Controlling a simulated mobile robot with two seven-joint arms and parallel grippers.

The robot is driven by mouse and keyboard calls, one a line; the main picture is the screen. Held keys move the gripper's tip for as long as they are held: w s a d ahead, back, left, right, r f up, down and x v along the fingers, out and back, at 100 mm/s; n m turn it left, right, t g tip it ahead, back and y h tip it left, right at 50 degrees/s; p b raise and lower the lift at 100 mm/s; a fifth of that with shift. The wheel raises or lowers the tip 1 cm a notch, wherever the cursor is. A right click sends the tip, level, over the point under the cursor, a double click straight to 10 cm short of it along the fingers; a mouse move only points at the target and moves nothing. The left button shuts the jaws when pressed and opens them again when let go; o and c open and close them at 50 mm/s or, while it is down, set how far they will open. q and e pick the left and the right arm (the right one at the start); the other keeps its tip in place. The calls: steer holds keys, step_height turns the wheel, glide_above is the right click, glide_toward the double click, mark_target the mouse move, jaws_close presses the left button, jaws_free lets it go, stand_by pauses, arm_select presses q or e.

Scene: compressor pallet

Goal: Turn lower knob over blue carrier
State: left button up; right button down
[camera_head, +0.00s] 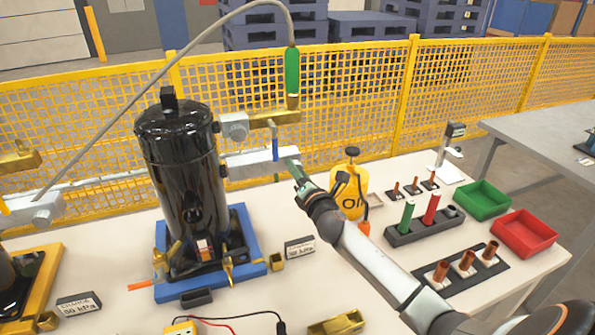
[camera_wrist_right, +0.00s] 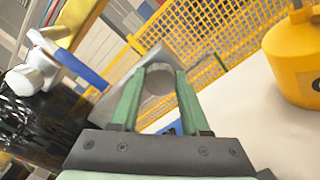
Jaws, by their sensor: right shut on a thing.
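A black compressor (camera_head: 180,165) stands upright on the blue carrier (camera_head: 232,281). My right gripper (camera_head: 291,165) reaches in from the right to the right end of this block. In the right wrist view its green fingers (camera_wrist_right: 157,78) are shut on a round grey knob (camera_wrist_right: 157,82), which I take to be the lower knob. The fingers mostly hide this knob in the head view. My left gripper is not in view.
A hose with a green sleeve (camera_head: 292,70) rises from the brass fitting above the gripper. A yellow oil can (camera_head: 349,190) stands just right of the gripper. Green (camera_head: 482,200) and red (camera_head: 524,233) bins are at the right. A yellow mesh fence (camera_head: 350,95) runs behind.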

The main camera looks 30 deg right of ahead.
steer(key=shift+a+f+m+p, duration=0.1)
steer(key=shift+m+p, duration=1.2)
steer(key=shift+m, duration=5.35)
steer(key=shift+f+m+p, duration=0.1)
steer(key=shift+m+p, duration=1.15)
steer(key=shift+m, duration=5.4)
steer(key=shift+c, duration=1.9)
jaws_free()
steer(key=shift+s, duration=0.1)
steer(key=v, duration=1.2)
steer(key=shift+s+a, duration=0.1)
steer(key=shift+s, duration=0.1)
